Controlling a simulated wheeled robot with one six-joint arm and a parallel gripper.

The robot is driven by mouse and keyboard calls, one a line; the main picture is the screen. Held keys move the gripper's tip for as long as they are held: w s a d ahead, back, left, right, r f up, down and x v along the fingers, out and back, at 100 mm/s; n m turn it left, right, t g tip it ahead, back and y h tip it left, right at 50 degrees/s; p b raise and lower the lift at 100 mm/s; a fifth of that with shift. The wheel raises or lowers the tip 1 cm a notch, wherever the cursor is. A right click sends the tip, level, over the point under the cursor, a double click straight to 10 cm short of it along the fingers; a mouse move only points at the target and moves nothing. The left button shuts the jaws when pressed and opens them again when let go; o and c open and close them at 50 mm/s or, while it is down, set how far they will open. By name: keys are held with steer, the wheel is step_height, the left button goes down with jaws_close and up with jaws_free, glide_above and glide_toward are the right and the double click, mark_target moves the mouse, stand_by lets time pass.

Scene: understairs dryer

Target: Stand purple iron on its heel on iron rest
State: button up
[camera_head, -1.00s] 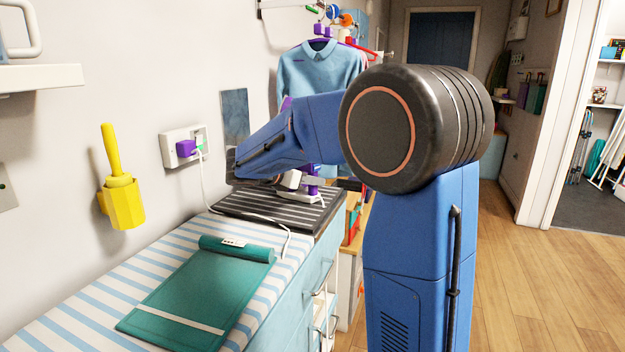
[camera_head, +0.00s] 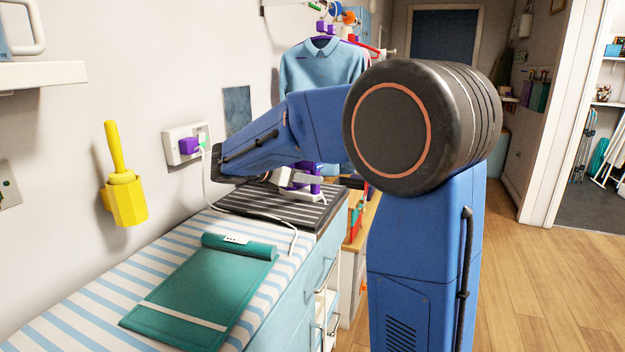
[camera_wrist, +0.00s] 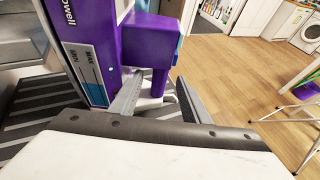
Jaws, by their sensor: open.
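The purple iron (camera_wrist: 115,45) appears upright, with its lettering running vertically in the wrist view. Its purple body shows partly behind my arm in the head view (camera_head: 316,180). The iron rest is a dark striped mat (camera_head: 283,208) at the far end of the counter; its stripes also show beneath the iron in the wrist view (camera_wrist: 40,95). My gripper (camera_wrist: 160,80) is open, with its grey fingers either side of a purple part of the iron. I cannot tell if they touch it. My forearm hides much of the iron in the head view.
A white cord runs from the wall socket (camera_head: 183,145) across the striped counter cover (camera_head: 85,310). A green folder-like mat (camera_head: 195,290) lies nearer on the counter. A yellow holder (camera_head: 125,200) hangs on the wall. Open wooden floor (camera_head: 540,290) lies to the right.

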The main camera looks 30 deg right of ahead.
steer(key=v, duration=1.3)
steer(key=s+d+f+m+g+y, duration=0.1)
steer(key=s+d+f+m+y, duration=0.3)
steer(key=s, duration=0.5)
steer(key=s+d+f+m+y, duration=0.1)
steer(key=s+f+m+y, duration=0.1)
steer(key=s+f+m, duration=0.45)
steer(key=s+a+f+m+t+y, duration=0.1)
steer(key=s+a+f+m+y, duration=0.2)
steer(key=s, duration=0.6)
steer(key=s+a+f+m+t+y, duration=0.1)
steer(key=s+a+f+m+y, duration=0.2)
steer(key=s+f+m, duration=0.3)
steer(key=shift+s+a+f+m+t+y, duration=0.4)
steer(key=shift+s+m+y, duration=0.2)
steer(key=shift+s, duration=0.85)
